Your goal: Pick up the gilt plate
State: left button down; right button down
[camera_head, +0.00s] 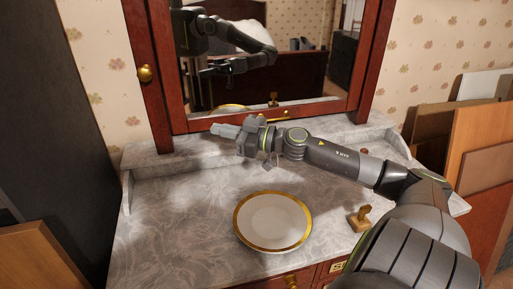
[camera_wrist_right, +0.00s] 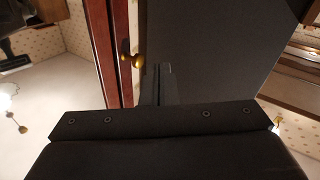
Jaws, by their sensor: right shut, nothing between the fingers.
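The gilt plate (camera_head: 272,222) is white with a gold rim. It lies flat on the grey marble top of the dresser (camera_head: 180,220), near its front edge, with nothing on it. My right gripper (camera_head: 222,130) is behind the plate and to its left, above the marble near the mirror, pointing left. It is shut and empty, apart from the plate. In the right wrist view its fingers (camera_wrist_right: 158,84) are together, and the plate does not show there. My left gripper is in neither view.
A mirror in a red-brown frame (camera_head: 160,75) stands at the back. A small brass-coloured stamp-like object (camera_head: 360,218) stands right of the plate. A dark panel (camera_head: 50,110) rises at left; boards (camera_head: 485,145) lean at right. Marble left of the plate is clear.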

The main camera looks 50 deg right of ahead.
jog(key=w+d+f+m+t+h, duration=0.1)
jog(key=w+d+f+m+h, duration=0.1)
jog(key=d+m+h, duration=0.85)
jog(key=s+a+f+m+g+h, duration=0.1)
jog(key=s+a+f+g, duration=0.1)
jog(key=s+f+g, duration=0.4)
jog(key=s+a+f+m+g+h, duration=0.15)
jog(key=f+g, duration=0.25)
jog(key=f, duration=0.4)
jog(key=shift+n+g+y, duration=0.3)
jog(key=shift+n+y, duration=0.1)
jog(key=shift+y, duration=0.1)
jog(key=x, duration=0.9)
jog(key=shift+s+d+f, duration=0.1)
jog(key=shift+d, duration=0.1)
jog(key=s, duration=0.1)
jog(key=s+a+p, duration=0.1)
jog(key=shift+s+a, duration=0.1)
jog(key=shift+s, duration=0.3)
jog(key=shift+s+a+p, duration=0.25)
jog(key=shift+s+p, duration=0.05)
jog(key=shift+s, duration=0.15)
